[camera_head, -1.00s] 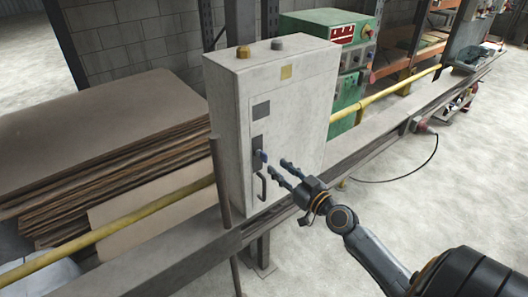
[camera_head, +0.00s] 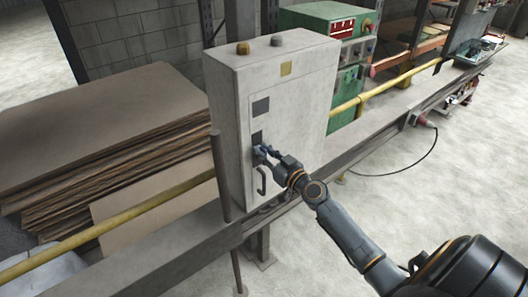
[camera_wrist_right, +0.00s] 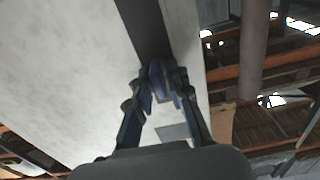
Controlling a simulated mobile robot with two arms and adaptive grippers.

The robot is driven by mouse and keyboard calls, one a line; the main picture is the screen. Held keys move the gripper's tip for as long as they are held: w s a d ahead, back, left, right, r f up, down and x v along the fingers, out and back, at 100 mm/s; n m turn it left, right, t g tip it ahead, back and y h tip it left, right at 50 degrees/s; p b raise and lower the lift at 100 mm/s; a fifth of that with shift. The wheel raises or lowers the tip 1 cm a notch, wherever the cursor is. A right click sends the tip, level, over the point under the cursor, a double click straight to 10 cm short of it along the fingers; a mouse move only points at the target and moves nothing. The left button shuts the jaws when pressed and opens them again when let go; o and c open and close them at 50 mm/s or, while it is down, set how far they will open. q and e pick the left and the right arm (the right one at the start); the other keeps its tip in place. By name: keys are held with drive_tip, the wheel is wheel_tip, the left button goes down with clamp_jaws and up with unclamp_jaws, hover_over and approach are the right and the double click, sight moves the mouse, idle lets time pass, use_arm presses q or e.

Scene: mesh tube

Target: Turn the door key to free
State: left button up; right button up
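The door key (camera_wrist_right: 157,80) is small and blue and sits in a dark lock plate (camera_head: 257,138) on the front of the grey metal cabinet (camera_head: 232,110). In the head view my right gripper (camera_head: 264,152) is at the lock and hides most of the key. In the right wrist view my right gripper (camera_wrist_right: 159,88) has a finger on each side of the key. The fingers are drawn in close and appear to touch it. How far the key is turned is hard to tell. My left gripper is not in view.
A dark curved handle (camera_head: 262,181) is on the cabinet door just below the lock. A thin brown post (camera_head: 219,178) stands at the cabinet's left edge, and a yellow rail (camera_head: 110,226) runs past.

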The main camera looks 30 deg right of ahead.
clamp_jaws()
drive_tip(key=m+b, duration=0.1)
drive_tip(key=m, duration=0.7)
drive_tip(key=shift+d+f+m+b, duration=0.1)
drive_tip(key=shift+d+m+b, duration=0.05)
drive_tip(key=shift+m+b, duration=0.2)
drive_tip(key=m, duration=0.4)
drive_tip(key=shift+d+m, duration=0.1)
drive_tip(key=shift+m, duration=0.15)
drive_tip(key=shift+f+m, duration=0.15)
drive_tip(key=shift+m, duration=2.15)
